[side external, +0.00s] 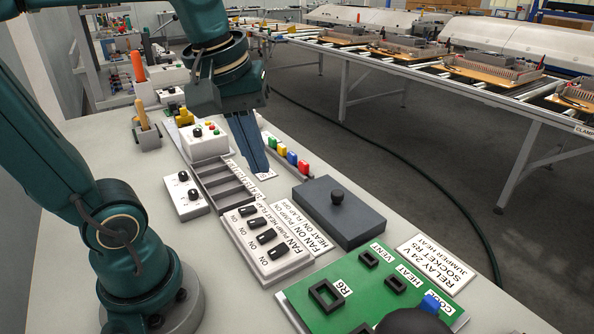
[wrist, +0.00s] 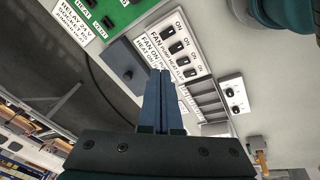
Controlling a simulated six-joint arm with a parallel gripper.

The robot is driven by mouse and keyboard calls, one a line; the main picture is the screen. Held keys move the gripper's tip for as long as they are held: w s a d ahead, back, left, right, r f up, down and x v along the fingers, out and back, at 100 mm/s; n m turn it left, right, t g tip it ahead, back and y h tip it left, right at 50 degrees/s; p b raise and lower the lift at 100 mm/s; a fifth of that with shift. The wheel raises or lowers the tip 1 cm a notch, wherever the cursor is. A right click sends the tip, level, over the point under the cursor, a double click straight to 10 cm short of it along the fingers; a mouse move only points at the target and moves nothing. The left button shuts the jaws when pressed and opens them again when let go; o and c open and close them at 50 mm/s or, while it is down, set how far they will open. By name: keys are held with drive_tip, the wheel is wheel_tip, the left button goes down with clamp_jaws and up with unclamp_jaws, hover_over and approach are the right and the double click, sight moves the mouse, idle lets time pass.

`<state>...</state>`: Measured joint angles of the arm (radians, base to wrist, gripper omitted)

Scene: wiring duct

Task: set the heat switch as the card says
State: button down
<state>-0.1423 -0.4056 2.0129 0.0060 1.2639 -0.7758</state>
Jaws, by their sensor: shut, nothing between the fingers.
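A white switch box (side external: 268,262) stands mid-bench with a row of black rockers labelled FAN, PUMP, HEAT and FLAP, and ON along one side. The HEAT switch (side external: 257,223) is third from the near end; it also shows in the wrist view (wrist: 184,60). I cannot tell which way it is tipped. The card (side external: 292,226) lies beside the box and appears to read FAN ON, PUMP ON, HEAT ON, FLAP OFF. My gripper (side external: 262,172) points down, shut and empty, beyond the FLAP end of the box. In the wrist view its fingers (wrist: 161,76) hide part of the card.
A dark box with a round knob (side external: 337,197) stands right of the card. A green board (side external: 345,299) lies nearest. Bare bench lies left of the switch box.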

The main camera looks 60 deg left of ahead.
drive_tip(key=s+d+f+m+t, duration=0.2)
drive_tip(key=s+f+m, duration=0.1)
drive_tip(key=m, duration=0.6)
drive_tip(key=shift+s+d+f+m, duration=0.15)
drive_tip(key=shift+d+f+m, duration=0.25)
drive_tip(key=shift+f, duration=0.5)
drive_tip(key=c, duration=1.1)
unclamp_jaws()
drive_tip(key=shift+m+t, duration=0.3)
drive_tip(key=shift+o, duration=0.5)
drive_tip(key=shift+r+m, duration=0.1)
drive_tip(key=shift+m, duration=0.2)
drive_tip(key=g, duration=0.8)
hover_over(256, 221)
drive_tip(key=w+d, duration=0.3)
drive_tip(key=x, duration=0.2)
drive_tip(key=a+f, duration=0.1)
drive_tip(key=f+g, duration=0.1)
drive_tip(key=f, duration=0.1)
drive_tip(key=a+f+g, duration=0.1)
drive_tip(key=f, duration=0.1)
drive_tip(key=shift+w+a+f, duration=0.25)
drive_tip(key=shift+a, duration=0.1)
drive_tip(key=shift+s+a+f, duration=0.1)
drive_tip(key=shift+s+f, duration=0.15)
drive_tip(key=shift+f, duration=0.25)
drive_tip(key=shift+x, duration=2.3)
